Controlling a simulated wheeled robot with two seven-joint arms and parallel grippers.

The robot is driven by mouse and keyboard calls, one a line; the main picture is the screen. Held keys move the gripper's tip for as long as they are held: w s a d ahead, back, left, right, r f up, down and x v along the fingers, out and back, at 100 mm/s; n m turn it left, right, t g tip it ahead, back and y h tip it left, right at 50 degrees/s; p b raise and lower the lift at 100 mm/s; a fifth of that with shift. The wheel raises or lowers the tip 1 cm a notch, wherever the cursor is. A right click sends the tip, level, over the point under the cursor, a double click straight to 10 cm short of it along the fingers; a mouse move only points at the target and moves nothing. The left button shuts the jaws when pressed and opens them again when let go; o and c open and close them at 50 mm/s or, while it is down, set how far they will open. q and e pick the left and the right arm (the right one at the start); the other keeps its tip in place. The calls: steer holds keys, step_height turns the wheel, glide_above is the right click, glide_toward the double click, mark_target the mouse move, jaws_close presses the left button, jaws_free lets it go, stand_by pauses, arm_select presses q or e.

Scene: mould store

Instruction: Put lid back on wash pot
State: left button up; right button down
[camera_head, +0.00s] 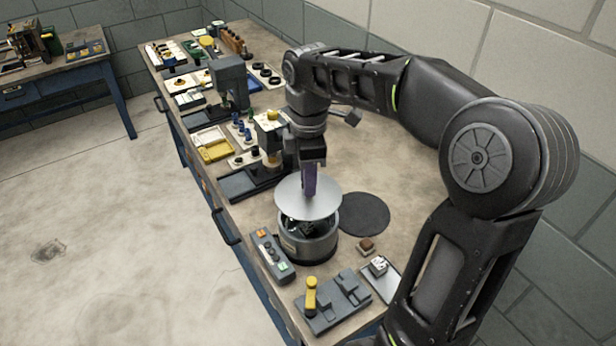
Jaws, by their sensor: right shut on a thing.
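My right gripper (311,165) comes down from above and is shut on the lid's handle. The lid is over the wash pot (306,246), a grey cylinder on the bench. The lid looks slightly tilted and shifted to the far side, and a gap at the near side shows dark parts inside the pot. Whether the lid touches the pot's rim at the far side cannot be told. My left gripper is not in view.
A dark round mat (363,214) lies right of the pot. A button box (272,256), a grey fixture with a yellow handle (333,300) and a small brown block (366,245) stand near it. Presses and trays crowd the far bench (350,165). A wall runs along the right.

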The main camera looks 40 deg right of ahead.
mark_target(308, 199)
steer(key=shift+f+b, duration=1.85)
steer(key=shift+f, duration=0.4)
steer(key=shift+f+b, duration=0.5)
steer(key=shift+f, duration=0.35)
steer(key=shift+f, duration=0.15)
stand_by(0.3)
stand_by(0.4)
steer(key=c, duration=0.6)
jaws_free()
steer(key=shift+p, duration=0.35)
